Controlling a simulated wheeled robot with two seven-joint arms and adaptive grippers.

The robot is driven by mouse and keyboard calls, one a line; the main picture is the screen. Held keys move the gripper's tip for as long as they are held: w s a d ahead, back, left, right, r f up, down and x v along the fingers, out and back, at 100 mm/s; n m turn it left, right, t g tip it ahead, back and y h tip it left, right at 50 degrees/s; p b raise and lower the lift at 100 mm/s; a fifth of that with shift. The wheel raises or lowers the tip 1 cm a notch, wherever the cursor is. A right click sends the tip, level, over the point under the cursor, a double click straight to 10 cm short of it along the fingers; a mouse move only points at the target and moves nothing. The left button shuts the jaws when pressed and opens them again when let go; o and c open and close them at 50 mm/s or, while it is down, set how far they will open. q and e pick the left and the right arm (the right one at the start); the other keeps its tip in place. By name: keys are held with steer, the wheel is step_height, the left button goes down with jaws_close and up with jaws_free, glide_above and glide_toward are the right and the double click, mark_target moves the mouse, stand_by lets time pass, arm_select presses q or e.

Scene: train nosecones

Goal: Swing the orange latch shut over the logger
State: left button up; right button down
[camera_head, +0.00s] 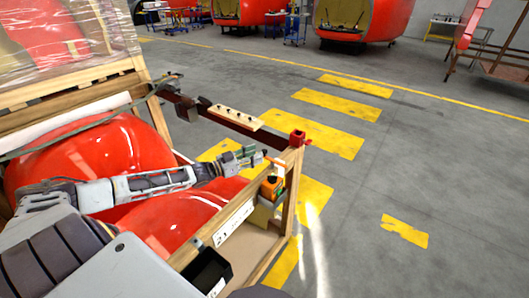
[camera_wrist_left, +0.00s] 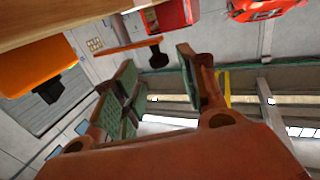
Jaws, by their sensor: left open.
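The logger is an orange box (camera_head: 270,187) with a dark round part, at the top corner of the wooden crate. In the left wrist view, an orange box (camera_wrist_left: 38,65) with a black knob fills the upper left. The orange latch (camera_head: 274,160) is a thin bar standing out above the box; in the wrist view the bar (camera_wrist_left: 128,47) ends in a dark knob and is apart from the box. My left gripper (camera_head: 251,154) is open beside the latch. The wrist view shows its green-padded fingers (camera_wrist_left: 155,58) either side of the knob's line; contact is unclear. My right gripper is out of view.
The wooden crate edge (camera_head: 232,215) runs below my left forearm, with large red nosecones (camera_head: 90,160) inside. A dark beam with a pale strip (camera_head: 236,118) and a red corner piece (camera_head: 297,137) lie beyond. Open floor with yellow markings lies right.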

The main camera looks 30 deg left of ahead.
mark_target(265, 150)
arm_select(q)
steer(key=shift+x, duration=2.6)
jaws_close()
